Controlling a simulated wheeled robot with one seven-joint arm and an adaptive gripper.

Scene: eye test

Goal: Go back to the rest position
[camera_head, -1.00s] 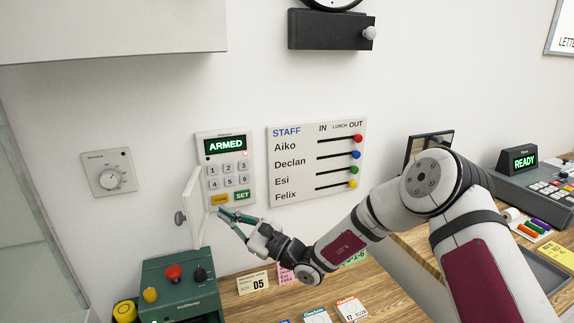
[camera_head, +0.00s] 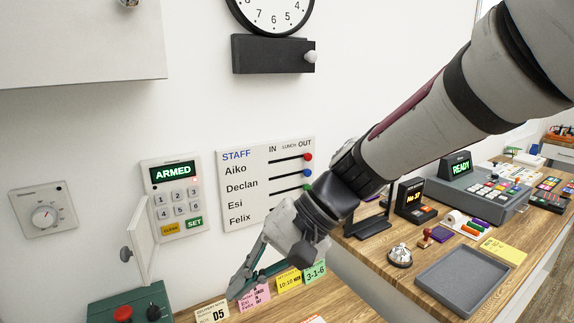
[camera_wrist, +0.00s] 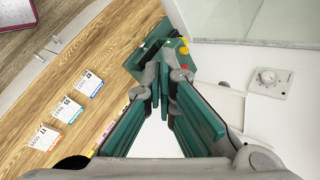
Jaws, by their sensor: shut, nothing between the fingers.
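My gripper (camera_head: 243,284) is shut and empty. In the head view it points down and left, in front of the wall and above the row of cards on the wooden counter, below the staff board. Its green finger pads also show in the wrist view (camera_wrist: 168,88), their tips close together with nothing between them. My forearm crosses the right half of the head view. The keypad (camera_head: 172,199) on the wall reads ARMED, and its small white door (camera_head: 141,242) stands open. The gripper is apart from the keypad, lower and to its right.
The staff board (camera_head: 265,185) is partly hidden by my arm. A green control box (camera_head: 130,308) stands at lower left, near a wall dial (camera_head: 44,214). A grey tray (camera_head: 462,283), bell (camera_head: 400,256) and cash register (camera_head: 470,185) stand on the right counter. A white cabinet (camera_head: 80,40) hangs upper left.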

